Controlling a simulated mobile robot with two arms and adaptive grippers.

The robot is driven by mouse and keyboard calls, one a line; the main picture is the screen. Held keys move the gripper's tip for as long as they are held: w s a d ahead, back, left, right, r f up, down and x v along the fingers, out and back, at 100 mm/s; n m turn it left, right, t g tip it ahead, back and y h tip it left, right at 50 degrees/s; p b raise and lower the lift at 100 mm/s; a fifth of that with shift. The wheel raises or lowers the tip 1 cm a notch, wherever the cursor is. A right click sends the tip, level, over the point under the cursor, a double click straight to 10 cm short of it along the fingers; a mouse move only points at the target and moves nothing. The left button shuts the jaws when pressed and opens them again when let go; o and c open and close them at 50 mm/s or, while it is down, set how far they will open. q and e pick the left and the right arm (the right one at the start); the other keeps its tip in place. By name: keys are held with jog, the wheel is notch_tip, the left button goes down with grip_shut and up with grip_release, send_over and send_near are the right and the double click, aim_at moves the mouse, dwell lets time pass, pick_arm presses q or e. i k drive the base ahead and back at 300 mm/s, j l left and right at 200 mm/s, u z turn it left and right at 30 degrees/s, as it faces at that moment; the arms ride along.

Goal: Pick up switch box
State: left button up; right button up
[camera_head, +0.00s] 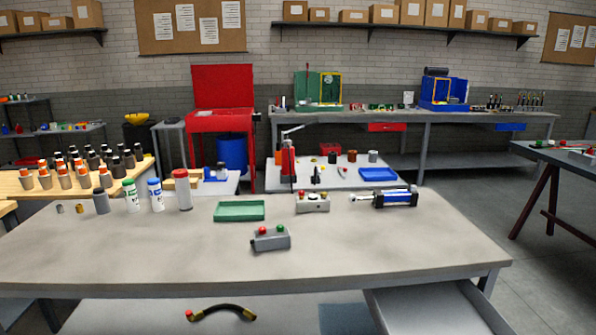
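Neither of my grippers shows in this view.
A green tray (240,211) lies behind the switch box. A blue and silver cylinder (390,198) lies at the back right. Several bottles and cans, including a red-capped one (184,190), stand at the back left. The bench front is clear. A hose (221,312) lies below.

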aim_at(273, 240)
jog(key=z, duration=1.15)
jog(key=u, duration=1.3)
jog(key=j+z, duration=0.1)
jog(key=z, duration=0.35)
jog(key=i+j+z, duration=0.1)
jog(key=j+z, duration=0.25)
jog(key=i+j+z, duration=0.1)
jog(key=j+z, duration=0.65)
jog(key=i+l, duration=0.05)
